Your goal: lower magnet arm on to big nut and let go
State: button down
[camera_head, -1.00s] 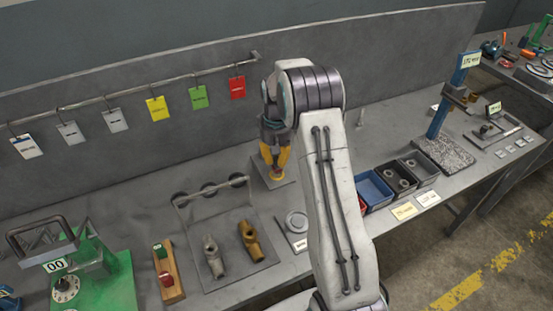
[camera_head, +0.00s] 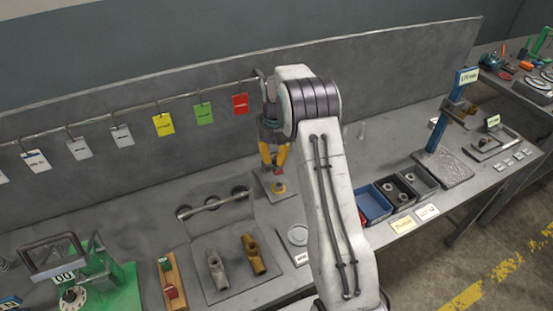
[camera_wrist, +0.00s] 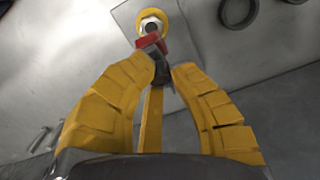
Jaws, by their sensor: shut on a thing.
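My gripper (camera_head: 273,165) has yellow fingers and is shut on a small tool that I take for the magnet arm. In the wrist view the fingers (camera_wrist: 160,75) close around its dark part (camera_wrist: 160,68), with a red end piece (camera_wrist: 150,41) beyond the tips. The red piece also shows in the head view (camera_head: 278,171). Below it a yellow ring (camera_head: 279,188) sits on a grey plate. In the wrist view a bright hex nut (camera_wrist: 152,25) lies inside this ring. In the head view a small gap shows between red piece and ring.
Left of the plate are two pipe fittings (camera_head: 254,254) on a tray and a bar stand (camera_head: 212,202). A round disc (camera_head: 298,235) lies in front. Blue and dark bins (camera_head: 373,205) stand to the right. Hanging tags (camera_head: 240,103) line the rail behind.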

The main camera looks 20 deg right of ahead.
jog(key=shift+w, duration=0.3)
jog(key=c, duration=1.1)
grip_release()
jog(key=shift+w+a+f, duration=0.1)
jog(key=shift+f, duration=0.05)
notch_tip(320, 180, up, 12)
jog(key=shift+c, duration=0.4)
